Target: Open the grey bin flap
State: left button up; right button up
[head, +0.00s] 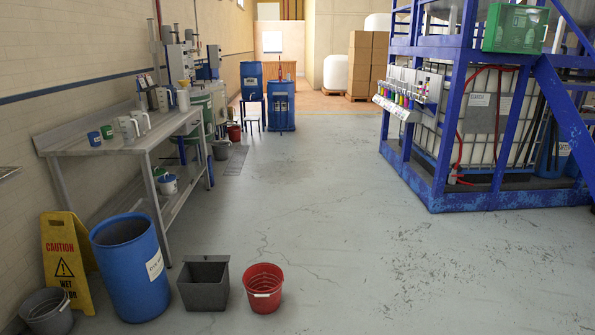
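A dark grey square bin (204,291) stands on the floor at the lower left, between a blue drum and a red bucket. Its sides taper toward the bottom. Its top looks dark, with a raised edge at the back; I cannot tell a flap apart from the rim, nor whether one is open or shut. Neither of my grippers is in view.
A metal workbench (95,160) is behind. A blue frame (432,185) stands right. The middle floor is clear.

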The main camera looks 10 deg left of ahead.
aim_at(191, 258)
jog(key=i+j+u, duration=0.2)
jog(key=i+u, duration=0.2)
jog(key=i, duration=0.2)
jog(key=i+u, duration=0.4)
jog(key=i, duration=0.25)
jog(key=i+l+u, duration=0.2)
jog(key=i+u, duration=0.2)
jog(key=i, duration=0.2)
